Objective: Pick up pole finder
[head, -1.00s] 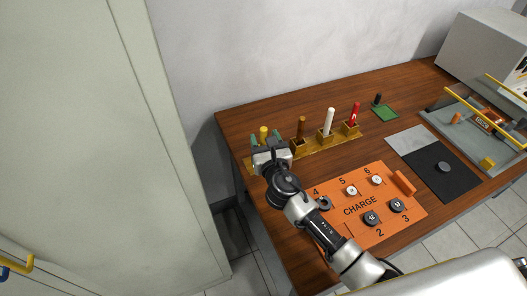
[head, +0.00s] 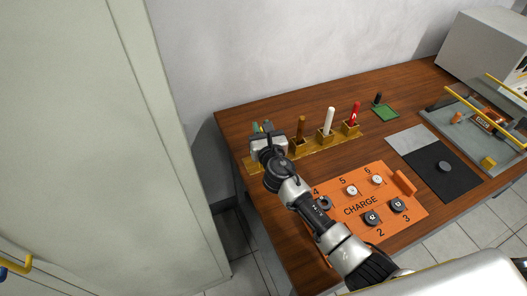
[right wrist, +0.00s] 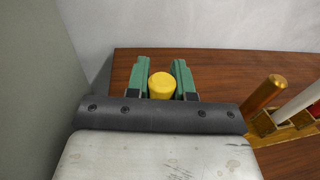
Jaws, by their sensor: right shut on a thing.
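My right gripper (head: 262,127) is at the left end of the brass rack (head: 312,148) on the wooden bench. In the right wrist view its green fingers (right wrist: 162,80) are shut on a yellow round-topped tool (right wrist: 161,86), which stands between them. The tool's lower part is hidden by the gripper. A brown tool (head: 301,126), a white tool (head: 329,120) and a red tool (head: 354,113) with a pale mark stand upright in the rack to the right. No label shows which tool is the pole finder. My left gripper is out of view.
An orange CHARGE board (head: 392,226) with several numbered discs lies in front of the rack. A black mat (head: 458,184) and a grey-blue tray (head: 447,121) are to the right. A pale cabinet (head: 80,120) stands close on the left.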

